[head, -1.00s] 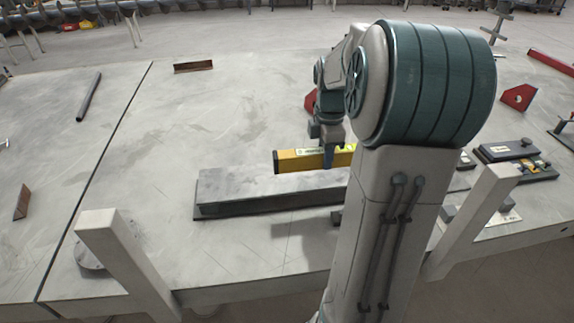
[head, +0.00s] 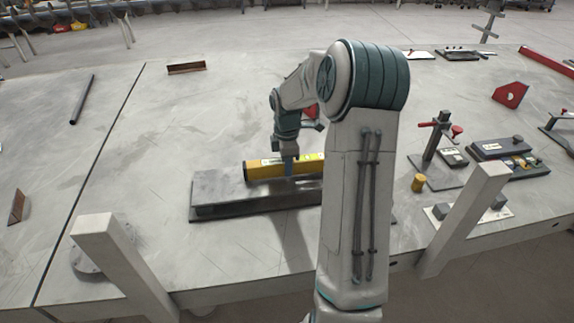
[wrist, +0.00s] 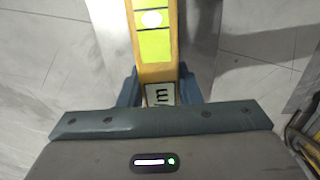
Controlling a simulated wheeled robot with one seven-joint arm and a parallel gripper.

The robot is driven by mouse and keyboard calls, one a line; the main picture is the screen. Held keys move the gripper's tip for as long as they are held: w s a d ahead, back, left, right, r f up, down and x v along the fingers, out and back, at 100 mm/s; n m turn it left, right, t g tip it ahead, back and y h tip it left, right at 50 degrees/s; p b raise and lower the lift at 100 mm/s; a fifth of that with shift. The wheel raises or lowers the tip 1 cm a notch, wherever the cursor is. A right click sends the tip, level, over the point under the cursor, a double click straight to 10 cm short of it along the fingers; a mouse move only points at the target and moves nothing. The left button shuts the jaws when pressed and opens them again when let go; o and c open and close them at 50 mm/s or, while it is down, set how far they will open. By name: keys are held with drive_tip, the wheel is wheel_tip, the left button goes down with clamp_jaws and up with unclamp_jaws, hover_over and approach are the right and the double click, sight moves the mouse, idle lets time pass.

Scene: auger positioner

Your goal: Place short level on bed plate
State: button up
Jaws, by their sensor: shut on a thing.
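The short level (head: 262,169) is a yellow bar with pale green label areas. My gripper (head: 289,170) is shut on it near its middle and points down. In the wrist view the level (wrist: 154,45) runs lengthwise between the two blue fingers (wrist: 160,90). The bed plate (head: 218,190) is a long grey slab lying on the table. The level is over the plate, roughly along its length. I cannot tell whether its underside touches the plate. My arm hides the right part of the plate and the level's right end.
A clamp stand (head: 436,145) with red knobs, a yellow cylinder (head: 418,183) and a dark block (head: 500,149) stand at right. A rusty angle piece (head: 187,67) and a dark rod (head: 83,98) lie at left.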

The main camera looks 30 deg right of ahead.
drive_tip(key=shift+f, duration=0.4)
drive_tip(key=o, duration=1.1)
drive_tip(key=shift+f, duration=0.15)
